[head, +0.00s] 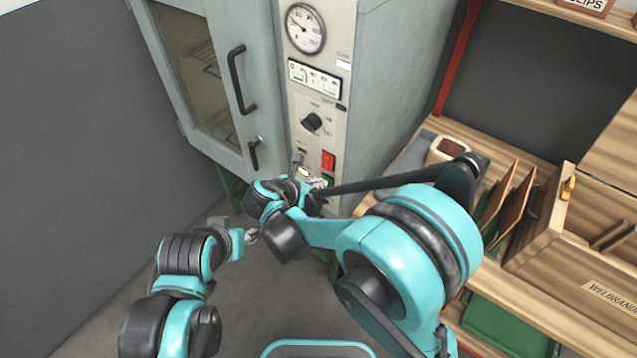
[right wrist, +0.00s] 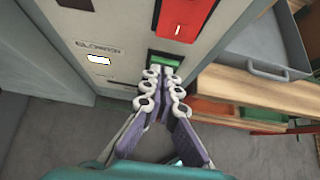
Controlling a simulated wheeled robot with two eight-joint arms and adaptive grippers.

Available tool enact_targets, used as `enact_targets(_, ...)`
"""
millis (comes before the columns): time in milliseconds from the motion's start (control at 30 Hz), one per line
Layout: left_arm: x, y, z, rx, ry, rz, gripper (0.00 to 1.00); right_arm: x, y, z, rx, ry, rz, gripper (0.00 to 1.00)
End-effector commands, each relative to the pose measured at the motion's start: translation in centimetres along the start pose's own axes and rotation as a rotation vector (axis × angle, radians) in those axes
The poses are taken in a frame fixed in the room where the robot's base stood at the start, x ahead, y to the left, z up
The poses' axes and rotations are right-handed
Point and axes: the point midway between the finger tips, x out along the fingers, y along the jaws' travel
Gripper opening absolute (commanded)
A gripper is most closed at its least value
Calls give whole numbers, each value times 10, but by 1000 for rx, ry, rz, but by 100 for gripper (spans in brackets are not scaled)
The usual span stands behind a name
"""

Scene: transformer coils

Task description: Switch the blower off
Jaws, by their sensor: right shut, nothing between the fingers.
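The control panel of the grey oven cabinet carries a "BLOWER" label (right wrist: 98,47) with a small pale, bright lamp (right wrist: 98,60) below it. To their right is a red switch part (head: 328,160), which stands out from the panel in the right wrist view (right wrist: 185,18). A green part (right wrist: 165,59) sits below the red one. My right gripper (right wrist: 164,76) is shut and empty, its fingertips just below and in front of the green part; I cannot tell whether they touch. My left gripper (head: 251,236) hangs low, away from the panel; its fingers are too small to read.
The panel also has a dial gauge (head: 306,28) and a black knob (head: 312,122). The cabinet door handle (head: 240,80) sticks out to the left. A wooden bench (head: 535,275) with a grey tray (right wrist: 265,50) stands close on the right. Grey floor is free below left.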

Motion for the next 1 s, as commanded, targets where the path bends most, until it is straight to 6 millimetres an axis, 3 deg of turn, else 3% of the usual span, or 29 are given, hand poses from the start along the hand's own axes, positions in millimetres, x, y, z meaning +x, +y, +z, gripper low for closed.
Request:
enact_targets(267, 0, 0, 0, 0, 0, 0, 40, 0, 0, 1, 0, 4, 0, 0)
enact_targets(400, -12, 0, -8, 0, 0, 0, 40, 3, -1, 12, 2, 71, -4, 0)
enact_targets(633, -8, 0, -5, 0, 0, 0, 40, 4, 0, 6, -1, 64, -1, 0)
enact_targets(1000, -16, 0, -11, 0, 0, 0, 40, -5, 0, 18, -1, 64, -1, 0)
